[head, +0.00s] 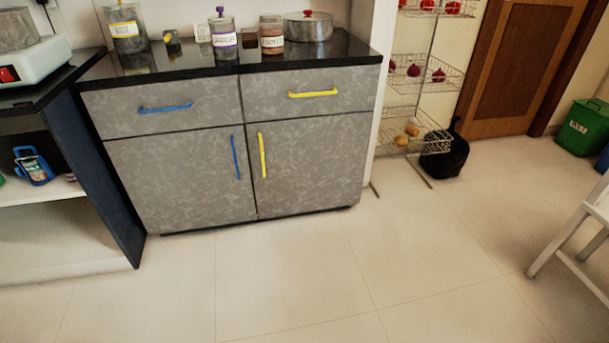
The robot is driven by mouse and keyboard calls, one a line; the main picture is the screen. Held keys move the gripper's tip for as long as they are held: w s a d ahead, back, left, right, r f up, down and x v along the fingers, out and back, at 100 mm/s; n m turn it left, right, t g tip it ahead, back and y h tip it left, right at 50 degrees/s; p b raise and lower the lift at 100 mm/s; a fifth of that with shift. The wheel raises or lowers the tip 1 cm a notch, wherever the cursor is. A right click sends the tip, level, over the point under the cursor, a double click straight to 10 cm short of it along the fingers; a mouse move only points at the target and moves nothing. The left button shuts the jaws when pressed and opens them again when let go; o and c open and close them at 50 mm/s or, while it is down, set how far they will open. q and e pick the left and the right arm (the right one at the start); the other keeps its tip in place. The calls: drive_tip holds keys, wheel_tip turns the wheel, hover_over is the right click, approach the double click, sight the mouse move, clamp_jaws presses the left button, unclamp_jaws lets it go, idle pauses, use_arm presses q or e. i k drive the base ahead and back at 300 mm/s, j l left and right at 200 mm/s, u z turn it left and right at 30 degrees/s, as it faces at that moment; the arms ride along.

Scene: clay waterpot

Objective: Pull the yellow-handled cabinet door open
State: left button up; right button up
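The right-hand cabinet door (312,172) is grey and mottled, and it is shut flush with the cabinet front. Its upright yellow handle (262,155) is near the door's left edge. To its left is another shut grey door (185,182) with an upright blue handle (236,157). Above them are two shut drawers, one with a level yellow handle (313,93) and one with a level blue handle (166,107). Neither of my grippers shows in the head view.
The light tiled floor (290,270) in front of the cabinet is clear. A wire rack (428,75) and a black bag (445,155) stand right of it. A white chair (575,235) is at the right edge. Jars and a pot (308,28) stand on the black counter.

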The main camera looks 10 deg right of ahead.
sight(302, 165)
drive_tip(key=i+j, duration=0.25)
drive_tip(key=i, duration=0.15)
drive_tip(key=i+j, duration=0.25)
drive_tip(key=i, duration=0.2)
